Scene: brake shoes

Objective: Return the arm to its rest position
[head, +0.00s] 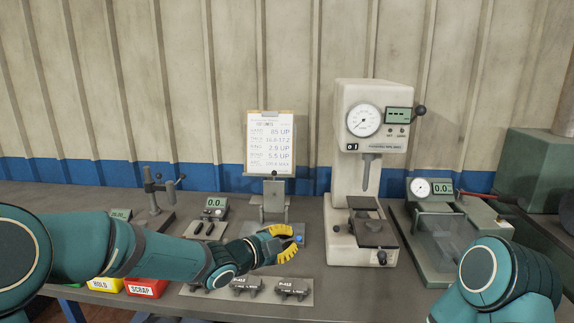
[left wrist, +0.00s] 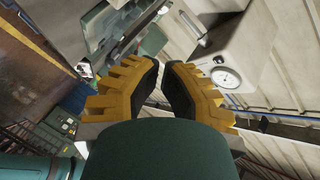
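My left arm reaches in from the left of the head view, low over the bench. Its gripper (head: 295,241) is over the front of the bench, by the base of a grey fixture (head: 273,210). In the left wrist view the yellow, black-padded fingers of the left gripper (left wrist: 161,65) lean together with tips almost meeting; nothing is held between them. My right arm shows only as a teal link at the lower right of the head view; its gripper is out of view.
A white dial tester (head: 364,150) stands right of my left gripper, with a gauge unit (head: 437,225) farther right. Labelled plates with dark parts (head: 293,290) lie just in front of it. Red (head: 146,288) and yellow (head: 104,285) bins sit below my left forearm. A clipboard (head: 270,143) stands behind.

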